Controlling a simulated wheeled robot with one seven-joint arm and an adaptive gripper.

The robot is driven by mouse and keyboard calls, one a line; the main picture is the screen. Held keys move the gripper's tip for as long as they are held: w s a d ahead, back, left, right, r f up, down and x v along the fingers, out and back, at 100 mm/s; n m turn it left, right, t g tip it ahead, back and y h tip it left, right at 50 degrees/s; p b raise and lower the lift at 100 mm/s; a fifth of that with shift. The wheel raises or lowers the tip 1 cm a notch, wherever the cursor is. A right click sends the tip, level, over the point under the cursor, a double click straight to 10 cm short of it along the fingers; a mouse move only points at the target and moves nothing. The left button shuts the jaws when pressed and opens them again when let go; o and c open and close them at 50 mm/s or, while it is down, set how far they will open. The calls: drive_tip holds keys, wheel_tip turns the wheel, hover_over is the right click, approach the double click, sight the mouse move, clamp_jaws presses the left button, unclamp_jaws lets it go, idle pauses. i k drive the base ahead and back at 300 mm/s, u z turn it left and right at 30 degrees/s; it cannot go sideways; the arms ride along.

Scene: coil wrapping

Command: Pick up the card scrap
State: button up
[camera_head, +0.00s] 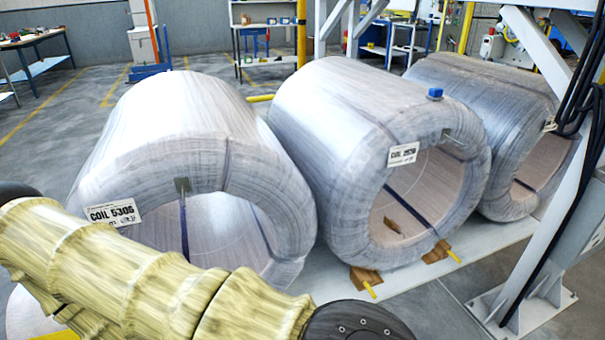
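A small flat brown piece that looks like the card scrap (393,226) lies inside the bore of the middle wrapped coil (330,110), on the lower left part of its inner wall. It is small in the picture, so I cannot be sure of its material. My arm, in a yellowish ribbed sleeve, crosses the lower left and ends at a dark round joint at the bottom edge. My gripper is out of the picture, so whether it is open or shut does not show.
A left coil (170,110) labelled 5306 and a right coil (500,100) flank the middle one. Brown chocks (364,279) with yellow ends sit under the middle coil. A blue object (435,93) rests on top of it. A grey steel post (550,210) stands at right.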

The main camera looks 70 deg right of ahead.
sight(391, 224)
drive_tip(key=z, duration=3.05)
drive_tip(key=k, duration=0.65)
drive_tip(key=u, duration=0.7)
drive_tip(key=i, duration=0.95)
drive_tip(key=u, duration=0.35)
drive_tip(key=i, duration=1.1)
drive_tip(key=z, duration=1.05)
drive_tip(key=i, duration=0.6)
drive_tip(key=z, duration=0.7)
